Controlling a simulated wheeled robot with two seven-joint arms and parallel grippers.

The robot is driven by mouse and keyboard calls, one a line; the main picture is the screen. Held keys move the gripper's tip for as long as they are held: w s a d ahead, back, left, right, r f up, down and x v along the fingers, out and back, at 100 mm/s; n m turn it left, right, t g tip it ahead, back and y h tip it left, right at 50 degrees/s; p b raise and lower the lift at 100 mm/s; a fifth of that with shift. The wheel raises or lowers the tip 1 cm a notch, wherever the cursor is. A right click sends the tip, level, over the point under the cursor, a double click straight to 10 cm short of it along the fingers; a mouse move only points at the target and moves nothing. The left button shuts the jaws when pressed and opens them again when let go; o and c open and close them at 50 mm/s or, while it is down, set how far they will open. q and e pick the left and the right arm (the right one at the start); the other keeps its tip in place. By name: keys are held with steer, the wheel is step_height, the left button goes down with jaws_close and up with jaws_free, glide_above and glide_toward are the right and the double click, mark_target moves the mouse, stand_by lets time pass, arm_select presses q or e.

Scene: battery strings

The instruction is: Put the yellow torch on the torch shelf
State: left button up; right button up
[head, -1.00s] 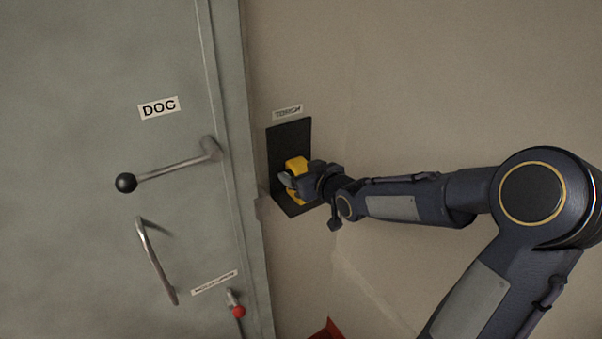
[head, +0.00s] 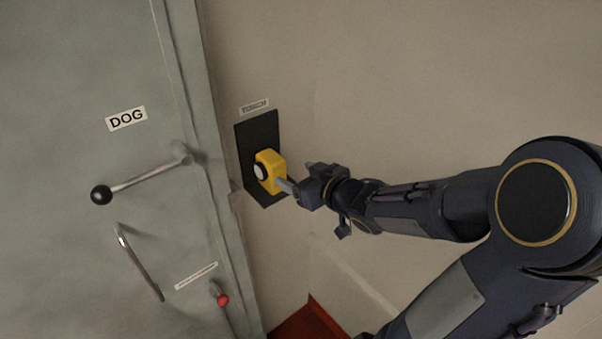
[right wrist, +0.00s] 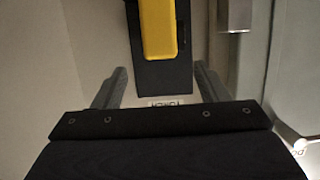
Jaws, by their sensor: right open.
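The yellow torch (head: 270,171) stands on the black torch shelf (head: 258,132), with its round dark-rimmed lens facing left. The shelf is fixed to the wall under a small "TORCH" label (head: 254,107). My right gripper (head: 297,176) is open just to the right of the torch, its fingers apart and empty. In the right wrist view the yellow torch (right wrist: 159,28) is beyond the open fingers (right wrist: 158,82), against the dark shelf (right wrist: 163,73). The torch's underside is hard to make out. My left gripper is not in view.
A grey metal door (head: 60,200) fills the left side. It carries a "DOG" label, a lever with a black knob (head: 102,194), a curved handle (head: 138,262) and a small red-tipped lever (head: 222,300). A red object (head: 308,322) is at the bottom. The wall at right is bare.

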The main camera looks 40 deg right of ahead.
steer(key=s+a+f+m+g+y, duration=0.1)
steer(key=s+a+g, duration=0.3)
steer(key=s, duration=0.6)
steer(key=s+a+f+m+g+y, duration=0.1)
steer(key=s+a+f+g, duration=0.1)
steer(key=s+a+g, duration=0.3)
steer(key=s+a, duration=0.3)
steer(key=s, duration=0.2)
steer(key=shift+s+f+y, duration=0.15)
steer(key=shift+s+y, duration=0.2)
steer(key=shift+y, duration=0.05)
